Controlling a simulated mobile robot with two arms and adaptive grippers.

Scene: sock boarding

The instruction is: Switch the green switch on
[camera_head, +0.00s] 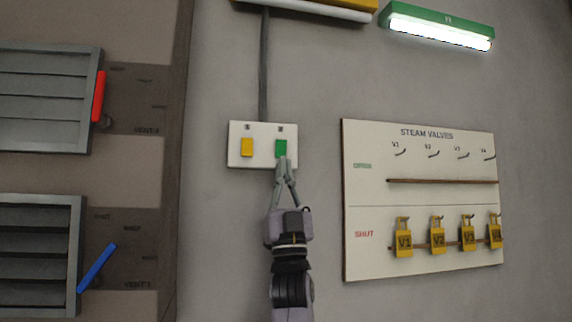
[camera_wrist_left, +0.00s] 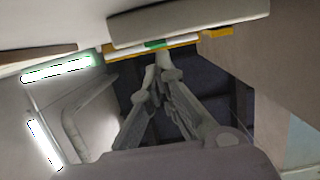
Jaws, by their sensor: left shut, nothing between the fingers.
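The green switch (camera_head: 281,148) is on the right side of a white switch plate (camera_head: 263,162) on the grey wall. A yellow switch (camera_head: 247,147) is to its left on the same plate. My left gripper (camera_head: 283,160) comes up from below, shut and empty. Its fingertips are at the lower edge of the green switch; I cannot tell whether they touch it. The shut fingertips also show in the left wrist view (camera_wrist_left: 160,62), just below a small green patch that I cannot identify for sure. My right gripper is not in view.
A green lamp (camera_head: 420,20) at the upper right is lit. A yellow lamp (camera_head: 330,6) at the top looks unlit. A steam valves board (camera_head: 370,255) with several yellow tags is to the right. Louvred panels with a red handle (camera_head: 99,97) and blue handle (camera_head: 97,267) are left.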

